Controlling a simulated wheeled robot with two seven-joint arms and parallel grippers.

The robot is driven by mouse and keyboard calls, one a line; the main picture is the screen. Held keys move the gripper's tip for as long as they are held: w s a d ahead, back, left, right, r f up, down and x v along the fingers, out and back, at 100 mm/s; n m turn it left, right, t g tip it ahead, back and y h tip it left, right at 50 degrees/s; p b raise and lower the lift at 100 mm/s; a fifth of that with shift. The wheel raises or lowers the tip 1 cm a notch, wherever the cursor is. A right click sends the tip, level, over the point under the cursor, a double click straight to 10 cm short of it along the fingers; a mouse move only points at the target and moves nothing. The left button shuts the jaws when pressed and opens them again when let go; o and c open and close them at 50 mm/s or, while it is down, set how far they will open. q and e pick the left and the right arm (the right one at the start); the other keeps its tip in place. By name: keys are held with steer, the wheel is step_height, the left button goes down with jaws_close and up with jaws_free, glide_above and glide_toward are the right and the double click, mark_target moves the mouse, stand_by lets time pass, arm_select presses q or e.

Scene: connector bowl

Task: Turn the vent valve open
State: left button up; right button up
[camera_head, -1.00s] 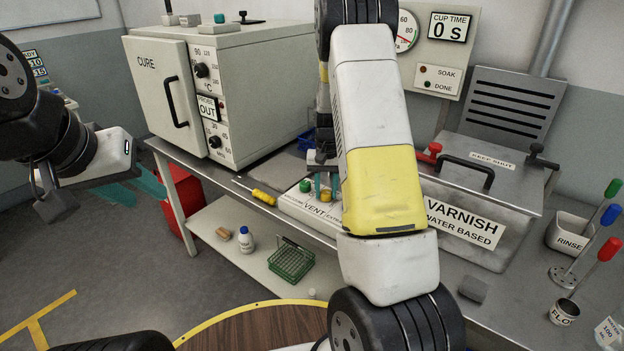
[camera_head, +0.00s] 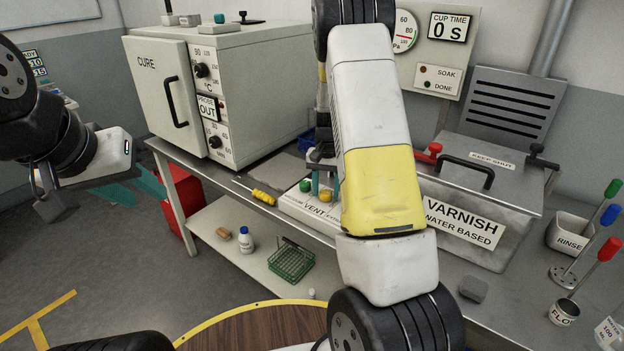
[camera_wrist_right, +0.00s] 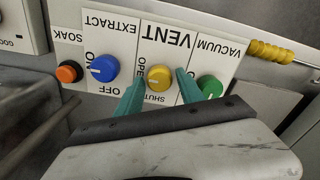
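The vent valve is a yellow knob (camera_wrist_right: 158,77) on a white panel labelled VENT, with OPEN and SHUT marks; its pointer direction is too small to read. In the head view the yellow knob (camera_head: 326,194) is partly hidden by my right arm. My right gripper (camera_wrist_right: 159,78) is open, its teal fingertips on either side of the knob with small gaps showing. In the head view my right gripper (camera_head: 327,183) reaches down over the panel. My left gripper (camera_head: 136,190) is open and empty at the left, away from the panel.
A green VACUUM knob (camera_wrist_right: 210,87) and a blue EXTRACT knob (camera_wrist_right: 103,68) flank the yellow one closely. An orange SOAK button (camera_wrist_right: 69,72) is farther along. A screwdriver (camera_head: 256,192) lies near the panel. The cure oven (camera_head: 215,95) and varnish tank (camera_head: 475,215) stand on either side.

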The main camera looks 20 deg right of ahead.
mark_target(326, 192)
steer(key=shift+o, duration=0.4)
step_height(326, 192, up, 7)
steer(key=shift+f, duration=0.1)
steer(key=shift+r, duration=0.5)
steer(key=shift+s+r, duration=0.1)
steer(key=shift+r, duration=0.05)
steer(key=s+a+r+n+t+y, duration=0.15)
steer(key=s+a+r, duration=0.25)
steer(key=s+r, duration=0.5)
steer(key=s+a+r+n+t+y, duration=0.1)
steer(key=s+a+r+n+t, duration=0.2)
steer(key=s+r, duration=0.55)
steer(key=s+a+n+t, duration=0.1)
steer(key=s+a, duration=0.2)
steer(key=s, duration=0.6)
steer(key=shift+s+r+t, duration=0.25)
steer(key=shift+r+t, duration=0.1)
